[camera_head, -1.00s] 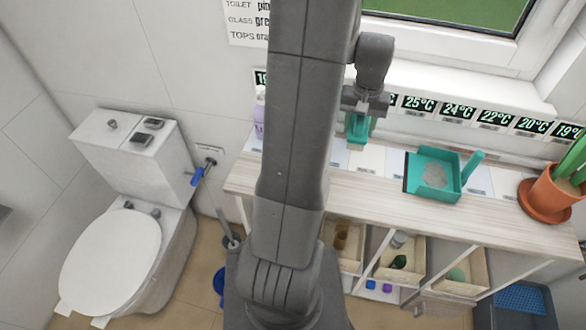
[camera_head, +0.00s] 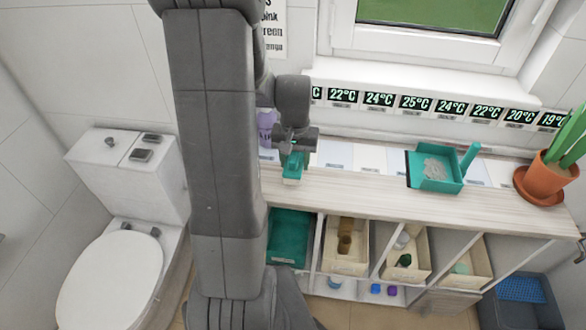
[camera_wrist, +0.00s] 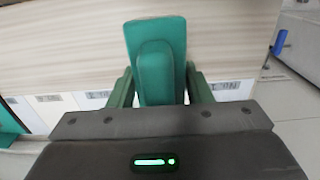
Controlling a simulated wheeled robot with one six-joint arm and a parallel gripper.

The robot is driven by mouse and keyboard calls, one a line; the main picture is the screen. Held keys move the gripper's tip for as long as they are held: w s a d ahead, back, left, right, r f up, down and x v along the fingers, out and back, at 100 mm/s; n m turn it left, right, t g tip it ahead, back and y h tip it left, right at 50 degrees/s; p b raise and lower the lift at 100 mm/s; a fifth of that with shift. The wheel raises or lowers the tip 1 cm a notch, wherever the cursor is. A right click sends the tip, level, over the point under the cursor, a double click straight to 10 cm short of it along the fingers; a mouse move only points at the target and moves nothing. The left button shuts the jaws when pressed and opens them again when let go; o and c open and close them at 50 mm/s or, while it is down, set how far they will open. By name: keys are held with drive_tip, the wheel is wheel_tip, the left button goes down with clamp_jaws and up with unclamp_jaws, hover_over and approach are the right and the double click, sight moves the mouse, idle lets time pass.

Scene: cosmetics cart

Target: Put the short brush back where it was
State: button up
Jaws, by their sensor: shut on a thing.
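My gripper (camera_head: 296,150) is shut on the short brush (camera_head: 292,168), a teal-green block-like brush. In the wrist view the brush (camera_wrist: 157,50) sits between the two green fingers of my gripper (camera_wrist: 160,85). In the head view the brush is over the left part of the wooden cart top (camera_head: 400,197); I cannot tell whether it touches the top. A teal dustpan (camera_head: 437,183) with grey dust in it and an upright handle stands on the cart top to the right. White label cards (camera_head: 338,154) lie along the back of the top.
A purple bottle (camera_head: 267,127) stands behind my arm. A potted plant (camera_head: 546,184) stands at the right end. Temperature displays (camera_head: 415,102) line the sill. Below are open bins (camera_head: 345,246) and a teal tray (camera_head: 289,238). The top between brush and dustpan is clear.

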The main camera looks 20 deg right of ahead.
drive_tip(key=shift+f, duration=1.75)
drive_tip(key=shift+f, duration=0.25)
drive_tip(key=o, duration=0.9)
drive_tip(key=shift+r, duration=0.1)
wheel_tip(320, 180, up, 12)
drive_tip(key=shift+r, duration=0.15)
drive_tip(key=shift+s, duration=0.1)
